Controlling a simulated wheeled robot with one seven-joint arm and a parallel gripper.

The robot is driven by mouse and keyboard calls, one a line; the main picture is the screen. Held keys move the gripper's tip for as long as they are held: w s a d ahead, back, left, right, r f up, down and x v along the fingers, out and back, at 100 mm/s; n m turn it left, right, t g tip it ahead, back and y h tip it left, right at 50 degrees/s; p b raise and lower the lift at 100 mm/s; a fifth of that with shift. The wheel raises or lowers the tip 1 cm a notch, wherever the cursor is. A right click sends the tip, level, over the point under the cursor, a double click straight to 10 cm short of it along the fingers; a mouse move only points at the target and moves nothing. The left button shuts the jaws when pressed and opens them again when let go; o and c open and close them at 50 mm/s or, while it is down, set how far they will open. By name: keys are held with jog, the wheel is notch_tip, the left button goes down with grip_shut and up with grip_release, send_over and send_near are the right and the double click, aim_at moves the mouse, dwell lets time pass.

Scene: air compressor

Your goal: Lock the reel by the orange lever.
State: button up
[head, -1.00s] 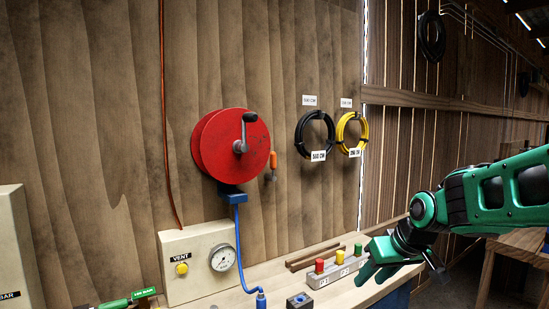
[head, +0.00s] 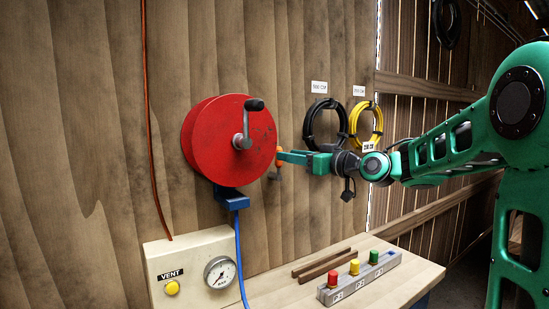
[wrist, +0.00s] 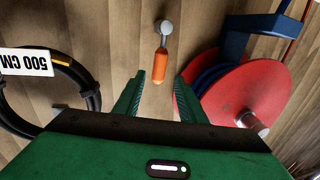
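The red reel (head: 222,140) with its crank (head: 245,125) is mounted on the plank wall, and its red disc (wrist: 245,95) also shows in the wrist view. The orange lever (head: 278,163) sits just right of the reel, its orange handle above a grey pivot. In the wrist view, which is upside down, the lever (wrist: 160,68) lies between the fingertips as seen, with a gap on both sides. My gripper (head: 288,156) is open and reaches in from the right. In the head view its fingertips partly overlap the lever. I cannot tell the exact depth or any contact.
Black (head: 324,125) and yellow (head: 365,122) hose coils hang right of the lever, close behind my gripper. The bench (head: 400,280) below holds a block with coloured buttons (head: 355,267) and wooden strips. A gauge box (head: 195,265) stands left.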

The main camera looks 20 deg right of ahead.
aim_at(279, 162)
jog(key=shift+x, duration=2.95)
jog(key=shift+d, duration=0.1)
